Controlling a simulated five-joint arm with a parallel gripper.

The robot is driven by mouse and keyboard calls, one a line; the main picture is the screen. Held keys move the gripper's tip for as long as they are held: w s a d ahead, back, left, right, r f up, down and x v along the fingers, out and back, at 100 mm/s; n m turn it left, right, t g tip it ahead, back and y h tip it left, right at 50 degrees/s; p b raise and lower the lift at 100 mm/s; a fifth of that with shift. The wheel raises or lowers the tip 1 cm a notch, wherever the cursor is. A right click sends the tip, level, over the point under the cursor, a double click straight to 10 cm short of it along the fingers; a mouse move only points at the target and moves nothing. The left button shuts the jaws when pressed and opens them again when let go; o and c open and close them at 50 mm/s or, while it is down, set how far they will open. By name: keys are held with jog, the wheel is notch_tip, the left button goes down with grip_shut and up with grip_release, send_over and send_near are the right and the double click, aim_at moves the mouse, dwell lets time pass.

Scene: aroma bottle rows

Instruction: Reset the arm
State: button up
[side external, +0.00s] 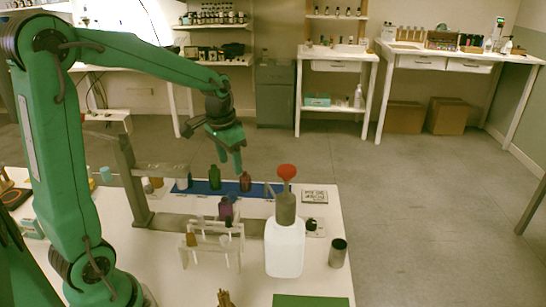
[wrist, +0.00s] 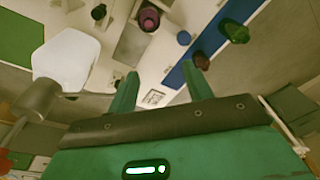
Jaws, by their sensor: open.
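My gripper (side external: 238,158) hangs open and empty above the far part of the white table, close over the bottle rows in the picture. In the wrist view its two green fingers (wrist: 163,88) stand apart with nothing between them. A green bottle (side external: 214,179) and a red-brown bottle (side external: 245,182) stand on a blue strip (side external: 203,187). They also show in the wrist view, the green bottle (wrist: 237,32) at upper right and the red-brown one (wrist: 201,61) nearer the right finger. A purple bottle (side external: 225,210) stands nearer the side camera, apart from the fingers.
A large white jug (side external: 285,248) with a grey neck and a red top (side external: 287,172) stands right of the bottles. A dark cylinder (side external: 338,252) stands beside it. A clear rack (side external: 212,240) and a green mat (side external: 310,300) are in front. Open floor lies beyond the table.

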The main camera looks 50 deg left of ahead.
jog(key=s+d+r+t, duration=0.2)
jog(key=s+d+r, duration=0.1)
jog(key=s+d, duration=0.2)
jog(key=s+d+r+t, duration=0.2)
jog(key=s+d, duration=0.4)
jog(key=s, duration=0.4)
jog(key=shift+r, duration=0.65)
dwell(0.8)
